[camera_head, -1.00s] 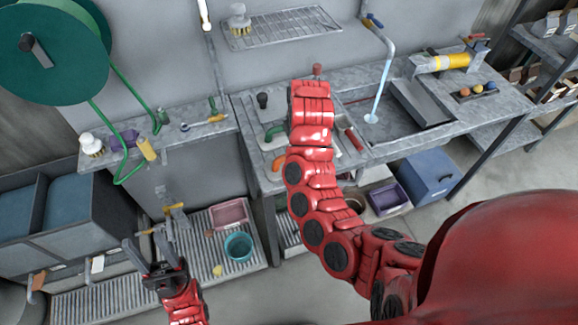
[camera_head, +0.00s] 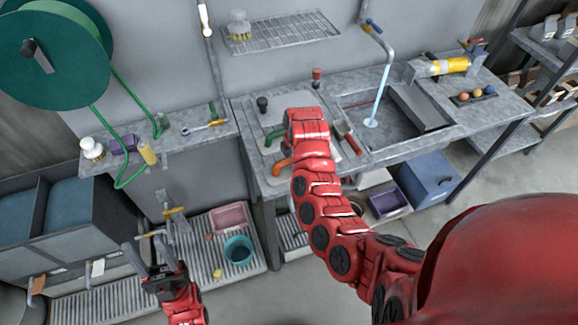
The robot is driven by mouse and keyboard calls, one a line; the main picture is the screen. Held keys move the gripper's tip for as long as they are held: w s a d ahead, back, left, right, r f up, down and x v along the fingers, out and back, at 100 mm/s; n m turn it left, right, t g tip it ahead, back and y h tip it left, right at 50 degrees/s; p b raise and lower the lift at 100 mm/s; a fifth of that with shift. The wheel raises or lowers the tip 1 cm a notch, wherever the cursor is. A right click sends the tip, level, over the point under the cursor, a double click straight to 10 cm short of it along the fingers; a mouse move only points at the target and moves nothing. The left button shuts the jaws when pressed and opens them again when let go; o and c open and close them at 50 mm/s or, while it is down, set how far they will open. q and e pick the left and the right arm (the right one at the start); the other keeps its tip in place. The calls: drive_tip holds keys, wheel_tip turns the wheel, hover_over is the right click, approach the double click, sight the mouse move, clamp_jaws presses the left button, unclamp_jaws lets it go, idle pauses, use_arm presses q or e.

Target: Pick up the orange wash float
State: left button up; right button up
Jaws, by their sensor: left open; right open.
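The orange wash float (camera_head: 281,166), seen mainly as its curved orange handle, lies on the grey worktop, just left of my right arm's wrist. A green-handled tool (camera_head: 274,135) lies behind it. My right arm reaches over the worktop with its red end beside the float. The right gripper's fingers are hidden by that arm, so I cannot see how near they are. My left gripper (camera_head: 145,243) is open and empty, low at the left, over the ribbed floor rack and far from the float.
A red-handled tool (camera_head: 353,144) lies right of my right wrist. The sink (camera_head: 398,128) with running water is further right. A black knob-topped item (camera_head: 262,104) and a red-topped one (camera_head: 317,76) stand behind. A teal bucket (camera_head: 238,250) and pink tub (camera_head: 230,217) sit below.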

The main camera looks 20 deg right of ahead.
clamp_jaws()
drive_tip(key=shift+r, duration=0.1)
idle(0.4)
